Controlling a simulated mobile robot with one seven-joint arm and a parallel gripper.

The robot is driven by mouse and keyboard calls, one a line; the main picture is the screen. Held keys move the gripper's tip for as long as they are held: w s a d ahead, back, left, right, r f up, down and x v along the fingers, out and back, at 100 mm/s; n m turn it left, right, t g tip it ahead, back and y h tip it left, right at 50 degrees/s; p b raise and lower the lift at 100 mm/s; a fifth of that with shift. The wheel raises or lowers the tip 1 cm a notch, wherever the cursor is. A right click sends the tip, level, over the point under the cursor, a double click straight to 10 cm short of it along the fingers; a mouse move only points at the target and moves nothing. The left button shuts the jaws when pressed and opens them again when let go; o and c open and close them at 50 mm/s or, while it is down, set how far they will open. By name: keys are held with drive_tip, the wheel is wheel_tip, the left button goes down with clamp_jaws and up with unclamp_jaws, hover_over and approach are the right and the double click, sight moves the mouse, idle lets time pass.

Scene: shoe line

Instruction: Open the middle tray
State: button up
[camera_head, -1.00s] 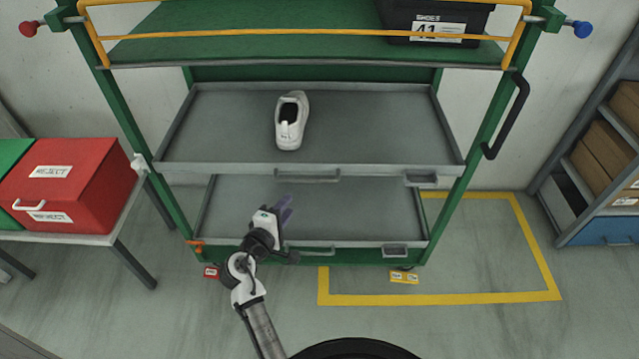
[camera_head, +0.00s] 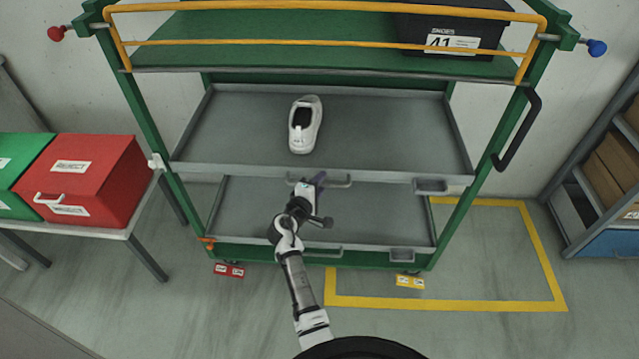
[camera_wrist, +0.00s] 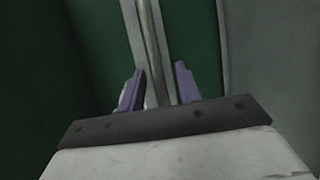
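The middle tray (camera_head: 380,135) is a grey pull-out tray in the green rack, above the lower tray (camera_head: 365,215). A white shoe (camera_head: 305,125) lies on it. A bar handle (camera_head: 335,184) sits on its front edge, left of a small label holder (camera_head: 431,187). My gripper (camera_head: 318,181) is at the left part of this handle. In the wrist view its two purple fingers (camera_wrist: 159,87) stand apart, with the handle bar (camera_wrist: 152,45) running between them. A gap shows beside the bar, so the fingers do not look closed on it.
A black shoe box (camera_head: 455,30) stands on the green top shelf behind yellow rails. A red reject bin (camera_head: 90,180) is on a table at left. A shelf unit (camera_head: 600,190) stands at right. Yellow-marked floor (camera_head: 490,260) in front is clear.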

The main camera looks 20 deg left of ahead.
clamp_jaws()
drive_tip(key=shift+s+f, duration=0.1)
drive_tip(key=shift+s, duration=0.05)
idle(0.4)
